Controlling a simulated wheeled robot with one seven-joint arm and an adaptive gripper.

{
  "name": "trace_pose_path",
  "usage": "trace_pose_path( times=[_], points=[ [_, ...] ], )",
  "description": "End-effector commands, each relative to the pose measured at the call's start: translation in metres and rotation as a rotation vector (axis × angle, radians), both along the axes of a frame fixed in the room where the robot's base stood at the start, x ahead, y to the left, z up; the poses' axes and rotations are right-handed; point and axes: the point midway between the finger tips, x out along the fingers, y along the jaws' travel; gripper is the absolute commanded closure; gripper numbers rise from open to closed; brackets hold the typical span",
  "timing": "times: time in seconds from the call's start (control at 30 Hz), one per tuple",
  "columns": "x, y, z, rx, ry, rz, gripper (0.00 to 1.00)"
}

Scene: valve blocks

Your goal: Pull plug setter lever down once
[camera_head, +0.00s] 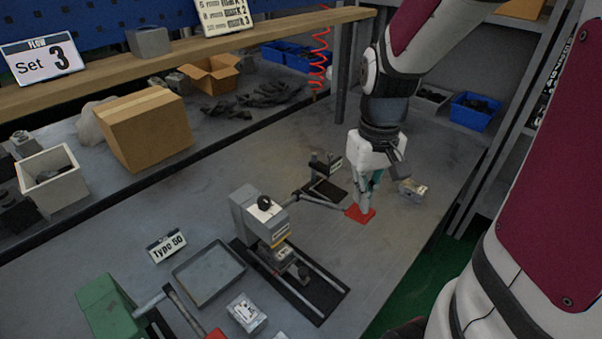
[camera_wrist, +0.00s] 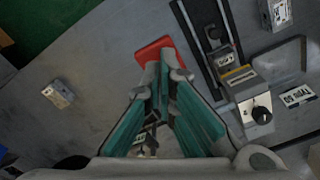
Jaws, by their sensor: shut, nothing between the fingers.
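The plug setter (camera_head: 262,222) is a grey press with a black knob on top, standing on a black base rail in the middle of the bench. Its lever (camera_head: 322,201) reaches out to the right and ends in a flat red handle (camera_head: 360,214). My gripper (camera_head: 363,205) is right at the red handle, fingers pointing down, and partly covers it. In the wrist view the shut fingertips (camera_wrist: 164,68) overlap the near edge of the red handle (camera_wrist: 155,48). I cannot tell whether they touch it. A valve block (camera_head: 284,254) sits in the press under its head.
A grey tray (camera_head: 208,273) and a "Type 50" sign (camera_head: 166,246) lie left of the press. A green machine (camera_head: 106,308) with another red-handled lever is at the front left. Loose valve blocks (camera_head: 246,312) (camera_head: 412,189) lie nearby. A small black stand (camera_head: 325,178) is behind the lever.

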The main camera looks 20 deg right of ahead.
Motion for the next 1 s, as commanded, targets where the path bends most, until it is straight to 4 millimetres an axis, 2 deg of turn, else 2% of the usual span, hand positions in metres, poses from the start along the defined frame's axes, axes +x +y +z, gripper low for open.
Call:
trace_pose_path(
  times=[0.47, 1.0],
  points=[
    [0.000, 0.000, -0.001, 0.000, 0.000, 0.000, 1.00],
    [0.001, 0.000, -0.034, 0.000, 0.001, -0.001, 1.00]
  ],
)
